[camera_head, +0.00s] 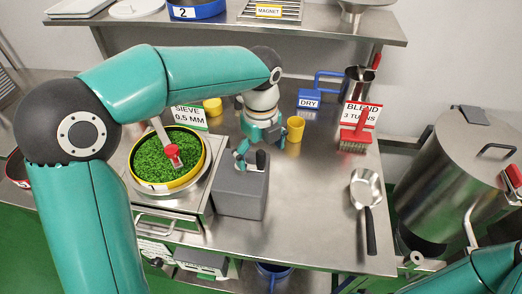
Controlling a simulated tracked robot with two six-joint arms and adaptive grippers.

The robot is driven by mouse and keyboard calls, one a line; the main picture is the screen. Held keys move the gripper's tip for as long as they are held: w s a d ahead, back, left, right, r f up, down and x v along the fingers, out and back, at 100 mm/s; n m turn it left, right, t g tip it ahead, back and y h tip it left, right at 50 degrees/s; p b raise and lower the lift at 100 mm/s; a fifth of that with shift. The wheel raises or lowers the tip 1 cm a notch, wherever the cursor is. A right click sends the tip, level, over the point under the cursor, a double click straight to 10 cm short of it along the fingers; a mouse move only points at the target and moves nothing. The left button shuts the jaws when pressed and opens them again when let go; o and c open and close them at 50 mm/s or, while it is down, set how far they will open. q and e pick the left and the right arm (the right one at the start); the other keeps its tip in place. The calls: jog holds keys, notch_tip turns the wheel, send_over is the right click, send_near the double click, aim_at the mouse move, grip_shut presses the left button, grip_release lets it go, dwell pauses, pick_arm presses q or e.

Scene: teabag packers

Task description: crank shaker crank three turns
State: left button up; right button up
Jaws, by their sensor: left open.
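The sieve shaker (178,200) is a metal unit at the left of the bench. Its yellow-rimmed round sieve (204,164) holds green leaf. A pale bar with a red end (173,155) reaches over the leaf; I cannot tell whether it is the crank. A grey block (240,192) stands at the shaker's right side. My left gripper (250,160) points down just over the top of this block, with its fingers apart. I cannot tell whether a crank handle is between them. My right arm shows at the lower right corner, its gripper out of view.
A yellow cup (295,130) stands close right of my left gripper. A blue DRY label (309,99), a red brush (354,138) and a metal scoop (366,190) are farther right. A steel drum (450,185) stands beyond the bench. The bench's front middle is clear.

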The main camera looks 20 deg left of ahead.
pick_arm(q)
jog(key=shift+f+b, duration=0.5)
jog(key=shift+f, duration=0.8)
pick_arm(e)
jog(key=shift+f, duration=0.9)
pick_arm(q)
jog(key=shift+c, duration=0.2)
jog(key=c, duration=1.7)
jog(key=shift+c, duration=0.2)
jog(key=shift+s, duration=0.1)
